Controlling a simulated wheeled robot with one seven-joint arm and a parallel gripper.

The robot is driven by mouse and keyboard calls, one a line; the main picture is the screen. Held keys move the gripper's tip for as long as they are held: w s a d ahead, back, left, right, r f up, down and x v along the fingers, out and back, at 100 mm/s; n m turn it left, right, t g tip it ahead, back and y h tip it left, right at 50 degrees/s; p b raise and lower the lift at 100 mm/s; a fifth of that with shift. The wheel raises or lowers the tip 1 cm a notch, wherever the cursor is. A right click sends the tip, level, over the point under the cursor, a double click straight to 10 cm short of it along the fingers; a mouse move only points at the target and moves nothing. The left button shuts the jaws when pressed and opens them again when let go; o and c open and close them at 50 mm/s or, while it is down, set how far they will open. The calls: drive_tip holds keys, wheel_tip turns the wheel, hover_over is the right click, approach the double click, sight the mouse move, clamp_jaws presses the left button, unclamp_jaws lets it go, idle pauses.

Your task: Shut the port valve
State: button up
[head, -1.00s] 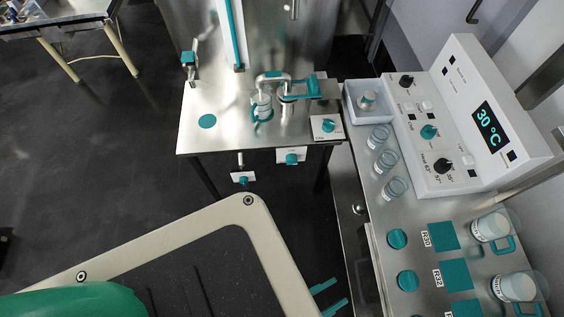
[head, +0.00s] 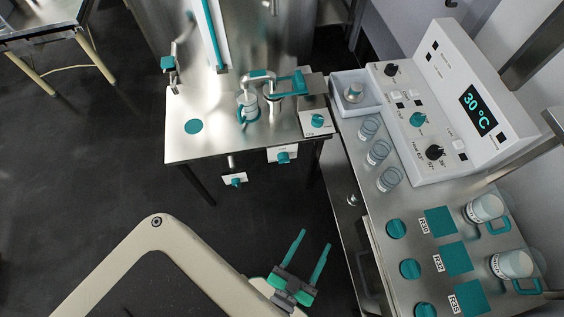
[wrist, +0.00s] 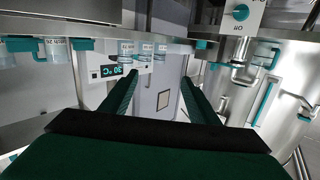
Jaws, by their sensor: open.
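Several teal valve handles show on the steel vat stand; I cannot read which one is the port valve. A teal handle on a pipe (head: 168,64) stands at the vat's left side. A small teal knob (head: 234,181) hangs on a pipe below the stand's front edge. Another teal knob (head: 283,157) sits on a white plate at the front edge, and one more (head: 317,121) is on the top right corner. My gripper (head: 315,239) is open and empty in front of the stand, apart from every handle. Its spread fingers (wrist: 160,78) also show in the wrist view.
The steel stand (head: 186,147) has a teal disc and a pipe with cups on top. At right a bench (head: 372,205) holds a control box (head: 455,105) reading 30 °C, glasses and jugs. Dark floor (head: 95,150) is open at left.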

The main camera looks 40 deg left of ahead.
drive_tip(key=w+a+f+n+y, duration=0.3)
drive_tip(key=w+a+f+y, duration=0.2)
drive_tip(key=w+a+f, duration=0.4)
drive_tip(key=n+g+y, duration=0.3)
drive_tip(key=g+y, duration=0.2)
drive_tip(key=y, duration=0.1)
approach(284, 162)
drive_tip(key=x, duration=1)
drive_tip(key=shift+f, duration=0.35)
drive_tip(key=shift+d, duration=0.1)
drive_tip(key=shift+c, duration=0.2)
drive_tip(key=c, duration=1)
